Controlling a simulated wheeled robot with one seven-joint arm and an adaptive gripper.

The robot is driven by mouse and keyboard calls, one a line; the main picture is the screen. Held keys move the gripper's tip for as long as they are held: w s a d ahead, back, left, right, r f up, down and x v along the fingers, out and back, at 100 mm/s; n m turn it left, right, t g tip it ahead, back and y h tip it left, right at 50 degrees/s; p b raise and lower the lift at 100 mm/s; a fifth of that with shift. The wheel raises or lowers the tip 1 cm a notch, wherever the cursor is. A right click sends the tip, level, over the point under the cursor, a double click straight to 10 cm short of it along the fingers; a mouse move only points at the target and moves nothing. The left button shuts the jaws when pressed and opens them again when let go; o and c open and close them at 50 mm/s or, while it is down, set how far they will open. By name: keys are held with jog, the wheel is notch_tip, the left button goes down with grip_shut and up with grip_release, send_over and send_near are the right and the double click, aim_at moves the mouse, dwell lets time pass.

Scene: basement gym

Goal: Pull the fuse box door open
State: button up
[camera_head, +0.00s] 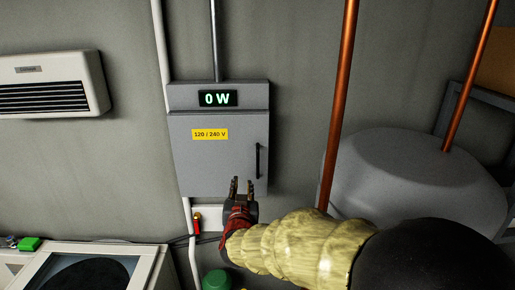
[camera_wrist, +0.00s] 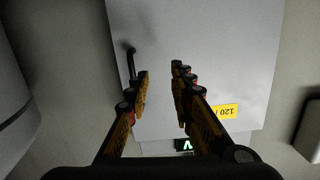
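The fuse box (camera_head: 175,98) is a grey wall cabinet with a lit "0 W" display. Its door (camera_head: 215,165) looks shut and carries a yellow "120 / 240 V" label. A dark vertical handle (camera_head: 258,161) is at the door's right side. My gripper (camera_head: 241,183) is open and empty in front of the door's lower part, below and left of the handle. In the wrist view, which is upside down, the open gripper (camera_wrist: 160,73) faces the door (camera_wrist: 205,45). The handle (camera_wrist: 131,62) is just outside the left finger, and its end is near or behind that finger.
A copper pipe (camera_head: 341,90) runs down right of the box, before a large grey tank (camera_head: 400,175). A small box with a red lever (camera_head: 197,222) is below the fuse box. A white machine (camera_head: 145,262) stands at lower left. A wall heater (camera_head: 50,82) hangs at left.

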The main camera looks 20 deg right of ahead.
aim_at(258, 165)
jog(key=w+d+r+h+p, duration=0.1)
jog(key=w+d, duration=0.1)
jog(key=w+d+m+h+p, duration=0.1)
jog(key=w+d, duration=0.1)
jog(key=d, duration=0.1)
jog(key=w+d+r+h+p, duration=0.1)
jog(key=w+d+p, duration=0.1)
jog(key=d, duration=0.1)
jog(key=shift+w+d+r+h, duration=0.1)
jog(key=shift+w+r+h, duration=0.05)
jog(key=shift+r+h, duration=0.15)
jog(key=shift+c, duration=0.8)
jog(key=c, duration=0.4)
grip_shut()
